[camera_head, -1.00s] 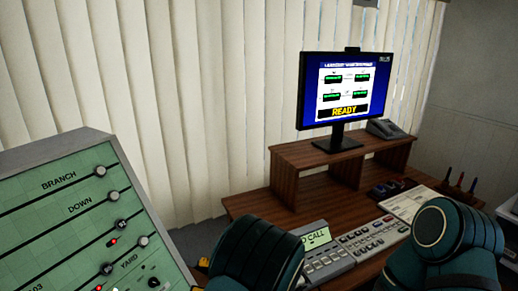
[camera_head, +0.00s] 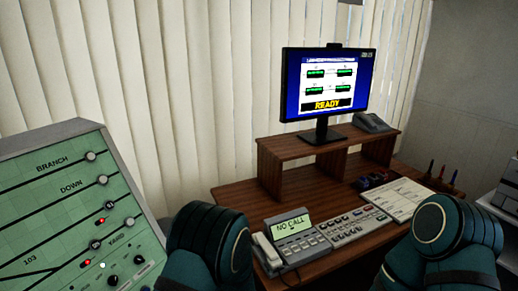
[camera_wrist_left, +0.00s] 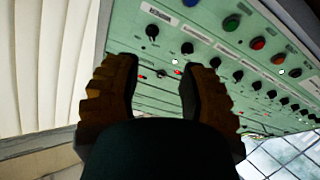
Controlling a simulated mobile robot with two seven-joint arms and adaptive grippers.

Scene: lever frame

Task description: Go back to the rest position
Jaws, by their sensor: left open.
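In the left wrist view my left gripper (camera_wrist_left: 160,95) is open, its two ridged fingers apart with nothing seen between them. Behind the fingers is the green lever panel (camera_wrist_left: 165,60) with rows of black knobs and coloured buttons. The gap between fingertips and panel is hard to judge. In the head view the lever panel (camera_head: 60,215) stands at the left, with lines marked BRANCH, DOWN, YARD and 103 and some red lamps lit. My left arm (camera_head: 210,245) and right arm (camera_head: 455,235) show at the bottom, but neither gripper is visible there.
A wooden desk (camera_head: 240,195) carries a monitor (camera_head: 327,85) reading READY, a phone console (camera_head: 290,235) reading NO CALL, a keyboard (camera_head: 355,225) and a second telephone (camera_head: 372,122). Pale vertical blinds (camera_head: 180,90) hang behind. A grey machine (camera_head: 503,195) stands at the right edge.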

